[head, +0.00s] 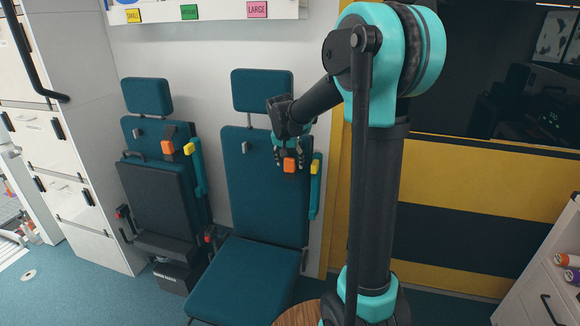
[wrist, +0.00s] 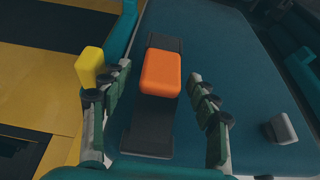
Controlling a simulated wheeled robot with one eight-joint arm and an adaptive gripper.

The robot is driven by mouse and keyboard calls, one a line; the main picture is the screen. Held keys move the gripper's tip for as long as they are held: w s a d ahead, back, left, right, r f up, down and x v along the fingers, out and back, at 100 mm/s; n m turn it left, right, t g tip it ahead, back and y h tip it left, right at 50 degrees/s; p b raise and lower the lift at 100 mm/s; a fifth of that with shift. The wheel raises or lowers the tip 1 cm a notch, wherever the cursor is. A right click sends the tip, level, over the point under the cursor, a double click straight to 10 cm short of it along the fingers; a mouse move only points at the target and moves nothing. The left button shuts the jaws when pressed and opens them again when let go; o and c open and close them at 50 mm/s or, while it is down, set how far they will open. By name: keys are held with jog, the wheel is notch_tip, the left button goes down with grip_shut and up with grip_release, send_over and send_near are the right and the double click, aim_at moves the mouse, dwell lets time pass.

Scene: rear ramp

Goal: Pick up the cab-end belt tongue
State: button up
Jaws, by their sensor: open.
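An orange block on a dark strap-like plate, which looks like a belt tongue (head: 290,165), lies against the backrest of the unfolded right seat. My gripper (head: 291,153) is in front of that backrest, fingers open and pointing at the block. In the wrist view the orange tongue (wrist: 161,72) sits between the two spread fingers (wrist: 161,75), with gaps on both sides. A similar orange tongue (head: 168,147) is on the folded left seat. The frames do not show which seat is the cab end.
A yellow block (wrist: 90,66) is just outside the left finger in the wrist view; a grey clip (wrist: 281,129) is to the right. The left seat (head: 160,200) is folded up. A white cabinet (head: 545,275) stands at right. Floor shows at lower left.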

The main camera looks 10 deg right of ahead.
jog(key=shift+w+f, duration=0.1)
jog(key=shift+f, duration=0.3)
jog(key=shift+c, duration=0.2)
jog(key=c, duration=1.3)
jog(key=shift+o, duration=0.2)
jog(key=shift+r, duration=0.15)
notch_tip(320, 180, up, 20)
jog(key=shift+r, duration=0.1)
jog(key=shift+r, duration=1.3)
